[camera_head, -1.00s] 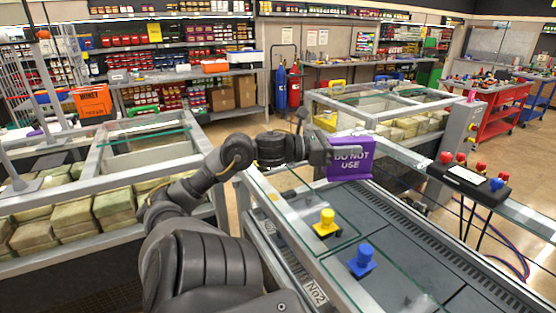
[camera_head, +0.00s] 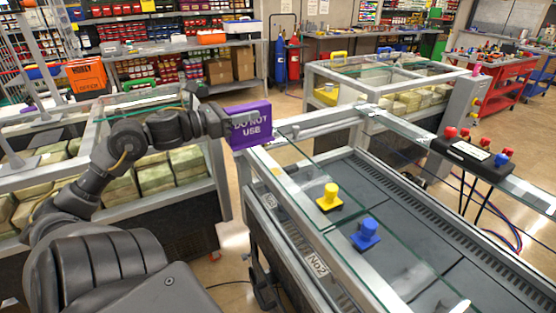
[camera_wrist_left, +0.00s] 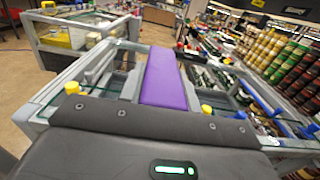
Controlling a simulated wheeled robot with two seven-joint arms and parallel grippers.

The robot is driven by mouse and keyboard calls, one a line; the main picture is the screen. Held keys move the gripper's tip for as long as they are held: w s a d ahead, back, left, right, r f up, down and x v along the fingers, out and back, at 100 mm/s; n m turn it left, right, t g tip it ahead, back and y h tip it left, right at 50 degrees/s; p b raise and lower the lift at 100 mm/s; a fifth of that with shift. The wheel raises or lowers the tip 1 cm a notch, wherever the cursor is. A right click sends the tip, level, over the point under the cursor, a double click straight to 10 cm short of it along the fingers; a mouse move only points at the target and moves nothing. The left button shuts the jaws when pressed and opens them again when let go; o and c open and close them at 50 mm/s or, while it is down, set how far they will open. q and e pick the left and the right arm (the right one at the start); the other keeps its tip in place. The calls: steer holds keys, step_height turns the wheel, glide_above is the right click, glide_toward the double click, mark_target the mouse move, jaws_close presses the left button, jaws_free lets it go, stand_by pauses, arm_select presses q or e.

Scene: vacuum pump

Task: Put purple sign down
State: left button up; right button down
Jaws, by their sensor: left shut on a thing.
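The purple sign (camera_head: 250,125), reading "DO NOT USE", is upright in the head view, at the far left corner of the glass-topped case (camera_head: 281,195). My left gripper (camera_head: 224,122) is shut on it from its left side. In the left wrist view the purple sign (camera_wrist_left: 165,80) stretches away from the gripper. I cannot tell whether the sign touches the case frame. My right gripper is not in view.
The case holds a yellow suction cup (camera_head: 328,196) and a blue suction cup (camera_head: 366,232). A control box (camera_head: 468,152) with red and blue knobs stands at right. Another case (camera_head: 165,168) with money bundles is at left. Floor shows between the cases.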

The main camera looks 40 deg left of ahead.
arm_select(q)
steer(key=shift+w+d, duration=0.1)
steer(key=shift+w, duration=0.2)
steer(key=w+d+f+p, duration=0.1)
steer(key=w+f+p, duration=0.1)
steer(key=w+f, duration=0.2)
steer(key=w+f+p, duration=0.2)
steer(key=w+f, duration=0.2)
steer(key=w+d+f+p, duration=0.1)
steer(key=w+f+p, duration=0.1)
steer(key=w+f, duration=0.2)
steer(key=shift+w+d, duration=0.35)
steer(key=shift+w, duration=0.2)
steer(key=shift+f, duration=0.45)
